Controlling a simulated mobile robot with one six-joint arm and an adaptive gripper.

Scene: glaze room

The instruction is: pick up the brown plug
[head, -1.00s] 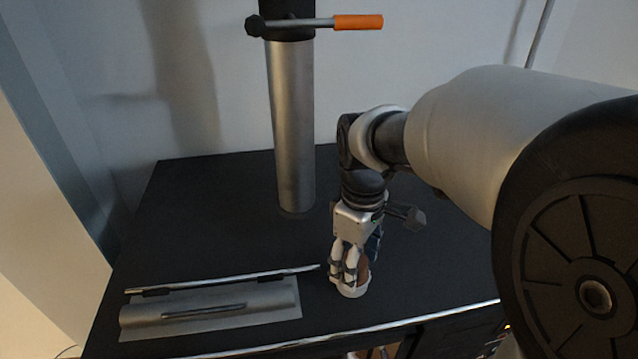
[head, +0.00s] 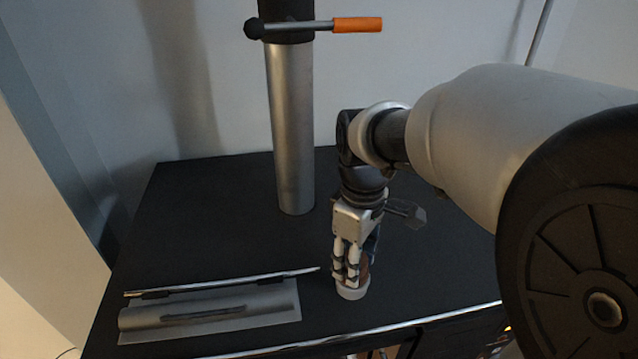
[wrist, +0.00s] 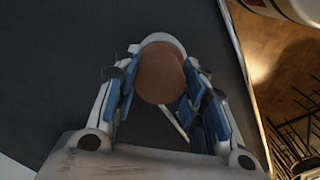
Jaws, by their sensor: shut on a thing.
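The brown plug (wrist: 162,72) shows in the wrist view as a round, flat-topped brown piece between my fingers. In the head view only a sliver of brown (head: 365,268) shows beside the fingers. A pale round piece (head: 352,293) lies at its foot; its rim (wrist: 163,39) curves behind the plug in the wrist view. Whether the plug sits in it or on it is hidden. My gripper (head: 350,280) points down near the table's front edge and is shut on the brown plug. The fingers (wrist: 155,85) lie on both sides of it.
A metal rolled piece on a flat sheet (head: 210,312) lies left on the dark table (head: 230,220), with a thin rod (head: 225,280) behind it. A tall metal column (head: 291,130) with an orange-handled lever (head: 357,25) stands at the back. The table's middle left is clear.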

